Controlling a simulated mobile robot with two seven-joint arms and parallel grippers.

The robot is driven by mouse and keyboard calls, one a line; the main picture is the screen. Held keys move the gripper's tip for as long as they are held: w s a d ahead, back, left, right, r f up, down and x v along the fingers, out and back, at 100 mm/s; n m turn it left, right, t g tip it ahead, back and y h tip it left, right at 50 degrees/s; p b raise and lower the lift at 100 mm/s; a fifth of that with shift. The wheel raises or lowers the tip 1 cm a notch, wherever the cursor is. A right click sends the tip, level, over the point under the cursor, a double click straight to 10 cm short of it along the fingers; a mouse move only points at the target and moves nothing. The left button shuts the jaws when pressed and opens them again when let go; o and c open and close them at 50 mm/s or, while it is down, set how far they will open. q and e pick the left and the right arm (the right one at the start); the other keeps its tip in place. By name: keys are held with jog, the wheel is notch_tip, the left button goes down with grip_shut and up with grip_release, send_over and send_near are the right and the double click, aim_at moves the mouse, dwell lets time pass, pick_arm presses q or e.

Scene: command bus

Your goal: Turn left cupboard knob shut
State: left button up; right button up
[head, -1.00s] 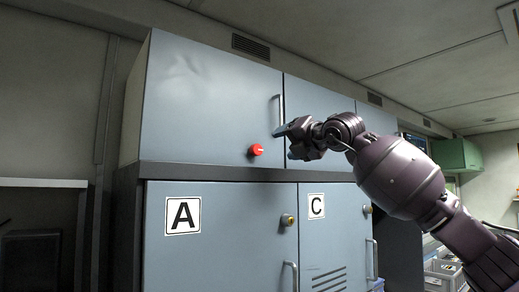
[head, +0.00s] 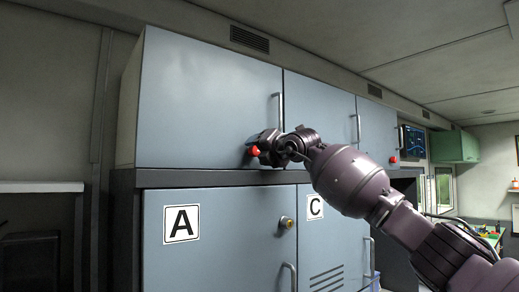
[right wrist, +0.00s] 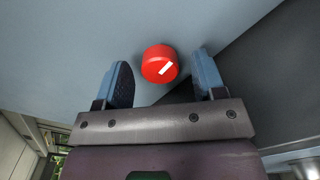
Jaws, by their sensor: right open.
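The red knob (head: 254,151) sits low on the right side of the left upper cupboard door (head: 205,95). My right gripper (head: 257,148) is at the knob in the head view, partly covering the door's lower right corner. In the right wrist view, the red knob (right wrist: 160,64) with a white slanted mark lies just beyond and between the two open fingers (right wrist: 166,82). Gaps show on both sides, so the fingers appear not to touch it. The left door looks closed. My left gripper is not in view.
A vertical handle (head: 280,108) stands on the door just above my right gripper. Another red knob (head: 393,159) is on a cupboard door further right. Lower doors marked A (head: 182,223) and C (head: 315,207) are below, with a brass lock (head: 287,222) between them.

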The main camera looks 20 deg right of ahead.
jog(key=shift+c, duration=0.3)
jog(key=c, duration=0.9)
jog(key=shift+o, duration=0.2)
jog(key=shift+f+n+b, duration=0.1)
jog(key=shift+n+b, duration=0.5)
jog(key=shift+b, duration=0.45)
jog(key=shift+n+b, duration=0.95)
jog(key=shift+n, duration=0.25)
jog(key=n, duration=0.2)
jog(key=shift+n, duration=0.3)
jog(key=n, duration=0.4)
jog(key=shift+n, duration=0.3)
jog(key=n, duration=0.4)
jog(key=shift+p, duration=0.35)
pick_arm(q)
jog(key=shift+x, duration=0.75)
pick_arm(e)
jog(key=shift+n, duration=1.4)
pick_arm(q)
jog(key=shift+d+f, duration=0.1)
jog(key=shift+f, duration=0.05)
pick_arm(e)
jog(key=shift+n, duration=0.3)
